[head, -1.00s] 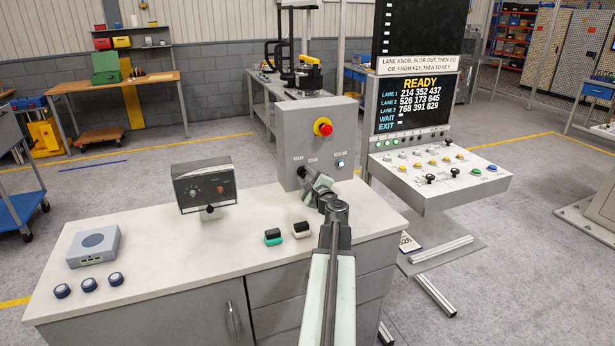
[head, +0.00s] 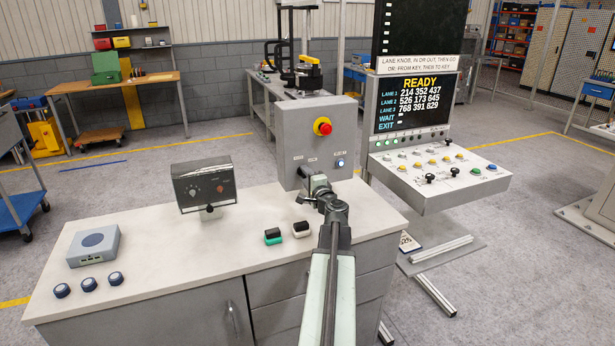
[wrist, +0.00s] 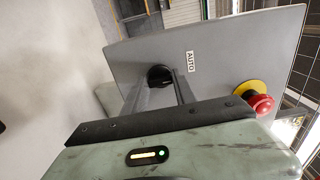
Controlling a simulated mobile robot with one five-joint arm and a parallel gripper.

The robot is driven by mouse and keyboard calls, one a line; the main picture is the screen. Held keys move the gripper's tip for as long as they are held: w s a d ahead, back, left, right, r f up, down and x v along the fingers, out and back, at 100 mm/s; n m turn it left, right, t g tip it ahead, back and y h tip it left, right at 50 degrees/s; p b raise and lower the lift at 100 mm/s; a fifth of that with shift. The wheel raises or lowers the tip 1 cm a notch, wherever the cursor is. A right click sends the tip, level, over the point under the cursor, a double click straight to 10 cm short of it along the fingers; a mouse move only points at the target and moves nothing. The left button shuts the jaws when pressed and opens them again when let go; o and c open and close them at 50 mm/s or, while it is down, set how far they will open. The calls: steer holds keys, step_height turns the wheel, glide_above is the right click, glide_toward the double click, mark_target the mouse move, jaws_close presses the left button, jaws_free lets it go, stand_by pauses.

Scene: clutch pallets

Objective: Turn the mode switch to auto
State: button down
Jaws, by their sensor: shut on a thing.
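The mode switch is a black round knob (wrist: 158,76) on the front of the grey control box (head: 343,115). In the wrist view it sits between the two fingers of my gripper (wrist: 160,84), which is shut on it. An AUTO label (wrist: 190,61) is on the panel beside the knob. In the head view my gripper (head: 305,172) is at the lower left of the box's face and hides the knob. The knob's pointer direction cannot be made out.
A red stop button on a yellow ring (head: 322,126) stands out from the box, and a small lit button (head: 340,163) is lower right. The bench (head: 150,245) holds a black-faced meter (head: 205,187), a grey box (head: 94,246) and small knobs. A console (head: 440,175) stands at right.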

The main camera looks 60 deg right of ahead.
steer(key=shift+a+f, duration=0.1)
steer(key=c, duration=1)
jaws_free()
steer(key=v, duration=0.7)
steer(key=shift+s+a, duration=0.25)
steer(key=shift+w, duration=0.1)
